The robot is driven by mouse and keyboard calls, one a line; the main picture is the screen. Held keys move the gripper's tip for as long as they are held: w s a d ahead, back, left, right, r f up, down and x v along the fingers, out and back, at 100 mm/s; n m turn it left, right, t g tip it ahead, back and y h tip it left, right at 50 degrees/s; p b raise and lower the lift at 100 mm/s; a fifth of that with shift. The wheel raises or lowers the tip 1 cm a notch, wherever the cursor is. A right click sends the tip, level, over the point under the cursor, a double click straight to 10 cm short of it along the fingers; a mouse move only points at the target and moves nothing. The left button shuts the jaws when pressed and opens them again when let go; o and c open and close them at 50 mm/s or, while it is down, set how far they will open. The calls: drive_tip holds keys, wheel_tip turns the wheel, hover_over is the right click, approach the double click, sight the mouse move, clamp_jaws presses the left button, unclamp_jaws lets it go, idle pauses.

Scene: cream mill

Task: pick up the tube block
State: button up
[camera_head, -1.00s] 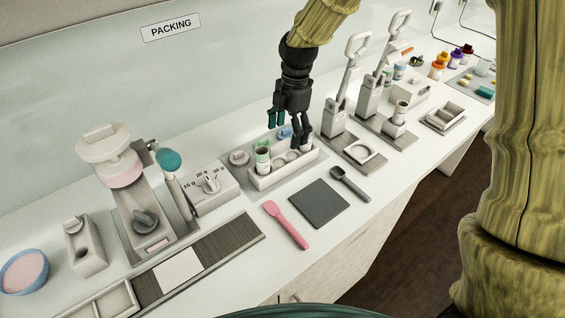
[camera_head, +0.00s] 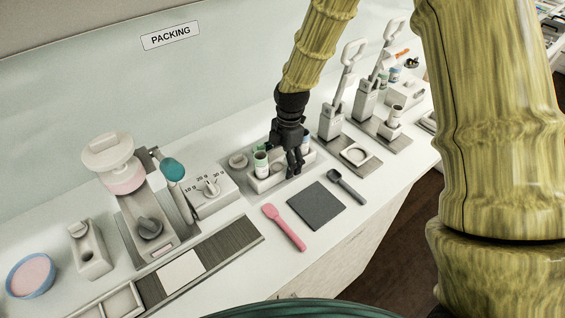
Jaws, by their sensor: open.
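The tube block is a white, long block (camera_head: 265,185) with round holes, sitting on a grey base plate on the counter. A tube with a green band (camera_head: 261,162) stands in its left end. A tube with blue on it (camera_head: 305,143) shows at its right end, partly behind my gripper. My gripper (camera_head: 294,168) points down over the middle-right part of the block, with its fingers low at the block's front side. It is open and holds nothing. Its fingers hide part of the block, and I cannot tell whether they touch it.
A dark grey mat (camera_head: 316,205), a pink spatula (camera_head: 284,227) and a dark scoop (camera_head: 346,186) lie in front. A dial box (camera_head: 210,190) stands left of the block. Two lever presses (camera_head: 333,118) stand to the right. A round knob-like piece (camera_head: 238,160) sits behind the block's left end.

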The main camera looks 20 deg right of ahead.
drive_tip(key=shift+f, duration=0.6)
drive_tip(key=c, duration=1.4)
drive_tip(key=shift+r, duration=0.15)
drive_tip(key=shift+r+b, duration=0.75)
drive_tip(key=shift+r, duration=0.75)
drive_tip(key=s+b, duration=0.1)
drive_tip(key=s, duration=0.4)
drive_tip(key=s+r+b, duration=0.1)
drive_tip(key=s, duration=0.4)
drive_tip(key=s+b, duration=0.2)
drive_tip(key=s, duration=0.4)
drive_tip(key=shift+r, duration=0.4)
